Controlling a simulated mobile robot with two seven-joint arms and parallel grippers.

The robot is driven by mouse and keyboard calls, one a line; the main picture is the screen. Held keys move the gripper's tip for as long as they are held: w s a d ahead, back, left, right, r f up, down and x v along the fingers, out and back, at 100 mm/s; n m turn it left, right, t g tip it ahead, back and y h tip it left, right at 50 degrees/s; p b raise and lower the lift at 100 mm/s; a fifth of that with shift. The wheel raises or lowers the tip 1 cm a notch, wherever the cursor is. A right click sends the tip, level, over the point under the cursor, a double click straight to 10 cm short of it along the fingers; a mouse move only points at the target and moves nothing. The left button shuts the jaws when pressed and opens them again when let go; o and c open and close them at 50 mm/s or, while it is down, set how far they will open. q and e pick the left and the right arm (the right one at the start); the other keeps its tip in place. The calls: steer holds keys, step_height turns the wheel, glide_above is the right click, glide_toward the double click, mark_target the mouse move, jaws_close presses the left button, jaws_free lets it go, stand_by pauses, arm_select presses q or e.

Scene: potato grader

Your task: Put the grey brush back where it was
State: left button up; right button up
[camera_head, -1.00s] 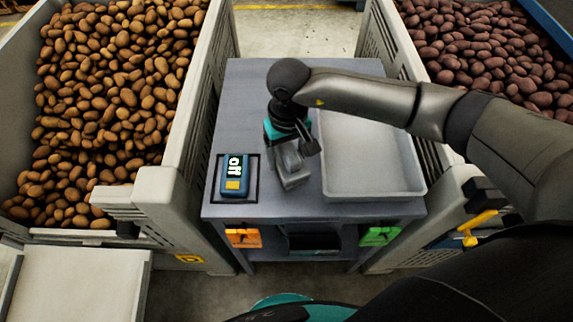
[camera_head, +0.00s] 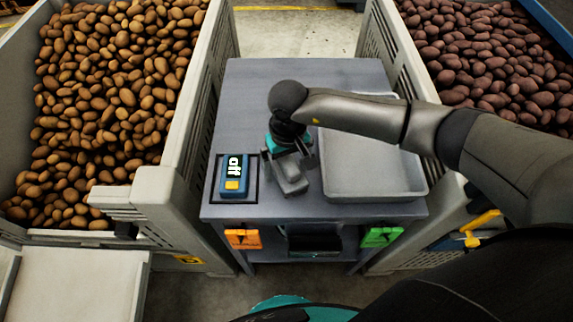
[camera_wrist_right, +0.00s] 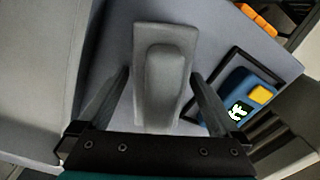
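The grey brush (camera_head: 292,186), a flat block with a raised grip, lies on the grey table between the blue device and the grey tray. It shows close up in the right wrist view (camera_wrist_right: 165,80). My right gripper (camera_head: 287,160) is low over the brush. In the wrist view its two fingers (camera_wrist_right: 162,88) stand apart on either side of the brush, with visible gaps, so it is open. My left gripper is not in view.
The blue device (camera_head: 233,173) reading "off" sits in a dark frame left of the brush. The grey tray (camera_head: 375,196) is close on the right. Potato crates (camera_head: 190,150) flank the table. The table's back left (camera_head: 250,85) is clear.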

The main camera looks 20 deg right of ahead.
mark_target(287, 158)
step_height(287, 158, up, 12)
steer(key=shift+d+r+p, duration=0.15)
steer(key=shift+p, duration=0.5)
